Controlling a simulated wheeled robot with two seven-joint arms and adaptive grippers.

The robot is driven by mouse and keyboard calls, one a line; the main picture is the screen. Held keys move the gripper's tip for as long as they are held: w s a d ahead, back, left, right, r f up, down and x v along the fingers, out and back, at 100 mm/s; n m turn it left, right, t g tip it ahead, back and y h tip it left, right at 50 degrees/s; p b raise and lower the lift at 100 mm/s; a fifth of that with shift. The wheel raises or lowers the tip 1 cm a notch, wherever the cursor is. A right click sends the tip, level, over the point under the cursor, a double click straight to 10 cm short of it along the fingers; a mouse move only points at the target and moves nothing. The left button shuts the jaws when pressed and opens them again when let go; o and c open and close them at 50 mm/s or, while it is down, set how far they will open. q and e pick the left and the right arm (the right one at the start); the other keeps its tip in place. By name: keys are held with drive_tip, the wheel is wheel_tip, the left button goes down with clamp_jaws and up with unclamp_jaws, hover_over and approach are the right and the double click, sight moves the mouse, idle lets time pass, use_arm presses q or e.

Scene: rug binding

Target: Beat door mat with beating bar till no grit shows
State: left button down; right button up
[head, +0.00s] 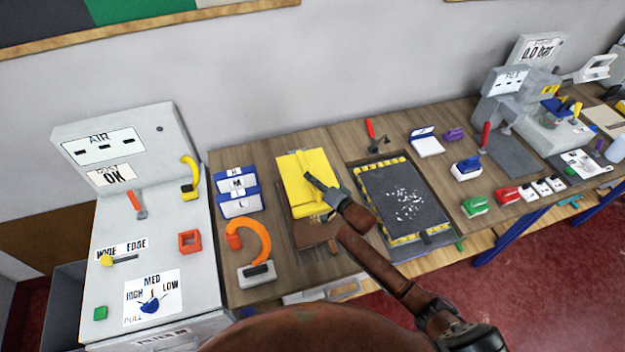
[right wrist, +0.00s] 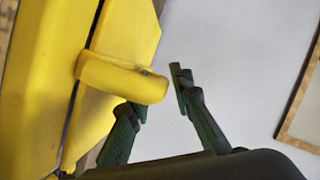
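The dark door mat (head: 385,190) lies flat in a yellow-and-black edged frame on the bench, with white grit (head: 408,204) scattered over its middle and right. A yellow flat-topped piece (head: 295,172) stands left of the mat; I cannot tell whether it is the beating bar. My right gripper (head: 319,198) is over this yellow piece. In the right wrist view its fingers are apart, and a rounded yellow handle (right wrist: 110,76) reaches toward the gap between them, close to one finger. No firm grip on it shows. My left gripper is out of view.
A grey AIR panel (head: 103,146) and controls stand at the left. An orange hook (head: 262,236) and blue-white blocks (head: 237,190) are left of the yellow piece. A red-handled tool (head: 371,132) lies behind the mat. Several small clamps and grey machines fill the right.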

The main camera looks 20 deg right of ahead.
drive_tip(key=shift+w+a, duration=0.1)
drive_tip(key=shift+w, duration=0.05)
drive_tip(key=shift+c, duration=0.2)
clamp_jaws()
idle(0.3)
